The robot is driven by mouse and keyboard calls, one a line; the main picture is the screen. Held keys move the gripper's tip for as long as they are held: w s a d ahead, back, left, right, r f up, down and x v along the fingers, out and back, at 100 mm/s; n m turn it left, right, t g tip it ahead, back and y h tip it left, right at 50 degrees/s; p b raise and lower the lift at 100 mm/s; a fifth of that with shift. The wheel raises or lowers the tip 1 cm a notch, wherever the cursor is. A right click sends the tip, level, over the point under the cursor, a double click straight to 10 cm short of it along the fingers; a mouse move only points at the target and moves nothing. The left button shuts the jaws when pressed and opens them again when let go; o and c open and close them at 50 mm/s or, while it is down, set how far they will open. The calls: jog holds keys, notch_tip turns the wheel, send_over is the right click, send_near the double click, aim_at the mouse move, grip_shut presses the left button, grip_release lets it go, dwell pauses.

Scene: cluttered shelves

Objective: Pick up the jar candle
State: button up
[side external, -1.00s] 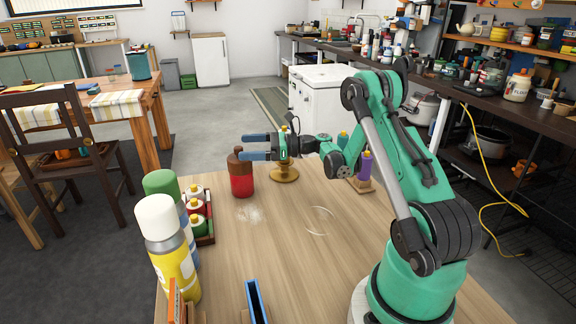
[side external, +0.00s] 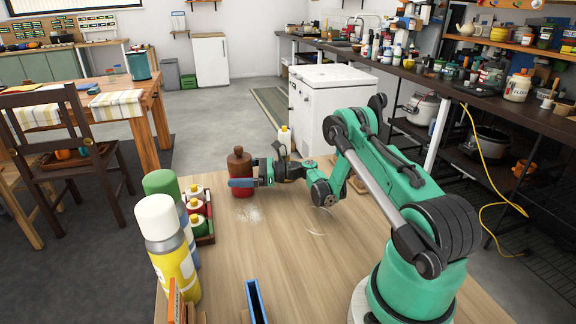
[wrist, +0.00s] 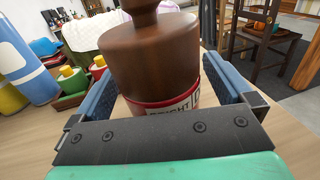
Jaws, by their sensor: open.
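The jar candle, as I take it, is the red jar with a brown knobbed wooden top (side external: 239,165) standing upright on the wooden table. In the wrist view the jar (wrist: 152,55) fills the middle, with a red rim and a pale label partly lettered "RIGHT". My gripper (side external: 242,183) is low beside the jar, its fingers level with the jar's body. In the wrist view my gripper (wrist: 163,85) is open, with one blue finger on each side of the jar. A gap shows on the left; whether the right finger touches is unclear.
A white bottle with a yellow cap (side external: 284,137) stands just behind my wrist. A small crate of capped bottles (side external: 203,229) and a yellow spray can with a white cap (side external: 168,255) stand at the table's left. The front middle of the table (side external: 290,270) is clear.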

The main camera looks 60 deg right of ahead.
grip_shut()
jog(key=shift+r, duration=0.15)
